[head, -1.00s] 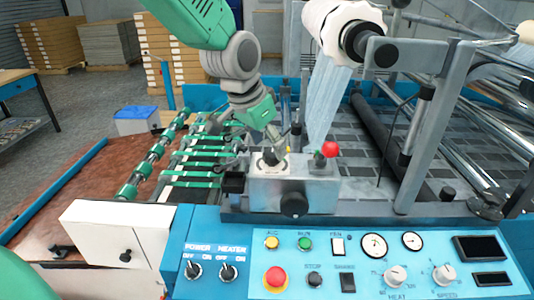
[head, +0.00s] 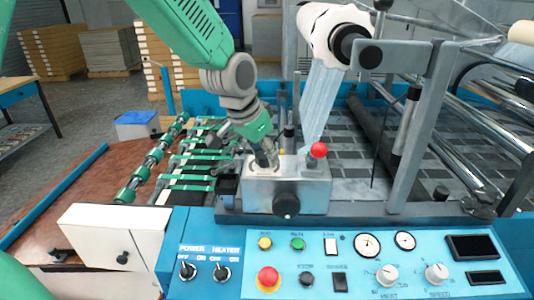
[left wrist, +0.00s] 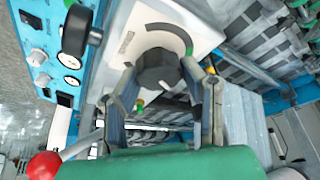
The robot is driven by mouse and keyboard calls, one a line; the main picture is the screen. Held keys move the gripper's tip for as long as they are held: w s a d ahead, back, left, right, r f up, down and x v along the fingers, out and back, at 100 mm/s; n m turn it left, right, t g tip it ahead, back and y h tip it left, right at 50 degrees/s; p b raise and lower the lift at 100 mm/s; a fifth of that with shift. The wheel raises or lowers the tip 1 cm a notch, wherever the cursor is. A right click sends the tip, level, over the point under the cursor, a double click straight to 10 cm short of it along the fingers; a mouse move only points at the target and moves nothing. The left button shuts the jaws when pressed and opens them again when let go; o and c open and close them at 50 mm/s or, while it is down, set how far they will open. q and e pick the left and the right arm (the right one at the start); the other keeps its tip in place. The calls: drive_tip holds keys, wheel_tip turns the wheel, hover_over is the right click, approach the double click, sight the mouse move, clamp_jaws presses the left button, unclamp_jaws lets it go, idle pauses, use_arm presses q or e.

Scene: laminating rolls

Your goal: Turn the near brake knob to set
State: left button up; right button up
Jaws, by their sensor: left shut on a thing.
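The near brake knob (left wrist: 157,70) is dark and faceted. It sits on a pale plate with a dark and green arc in the left wrist view. My left gripper (left wrist: 161,88) has one finger on each side of it and is shut on it. In the head view my left gripper (head: 268,161) reaches down onto the top of the grey metal box (head: 262,192). There the fingers mostly hide the knob. The knob's pointer direction cannot be made out. My right gripper is not in view.
A red ball lever (head: 318,150) rises beside my left gripper on the box. A black round knob (head: 286,205) is on the box front. The blue control panel (head: 225,292) lies nearer. Green-banded rollers (head: 158,155) are to the left, and a film roll (head: 320,28) hangs above.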

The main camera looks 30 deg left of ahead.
use_arm(q)
drive_tip(key=shift+a+r, duration=0.1)
drive_tip(key=shift+a, duration=0.15)
drive_tip(key=shift+d, duration=0.3)
drive_tip(key=m+p, duration=0.1)
drive_tip(key=p, duration=0.1)
drive_tip(key=m+h+p, duration=0.1)
drive_tip(key=shift+a+r+m+p, duration=0.2)
drive_tip(key=shift+r+m+p, duration=0.05)
drive_tip(key=shift+m+p, duration=0.1)
drive_tip(key=shift+f+m+h+p, duration=0.1)
drive_tip(key=shift+m+h+p, duration=0.2)
drive_tip(key=shift+m+p, duration=0.2)
drive_tip(key=shift+f, duration=0.1)
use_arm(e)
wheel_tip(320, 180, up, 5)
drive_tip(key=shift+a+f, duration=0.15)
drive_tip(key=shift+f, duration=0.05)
use_arm(q)
drive_tip(key=o, duration=1.1)
drive_tip(key=shift+o, duration=0.2)
drive_tip(key=shift+s, duration=0.15)
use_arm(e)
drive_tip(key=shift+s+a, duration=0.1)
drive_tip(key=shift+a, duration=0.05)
use_arm(q)
drive_tip(key=shift+a, duration=0.1)
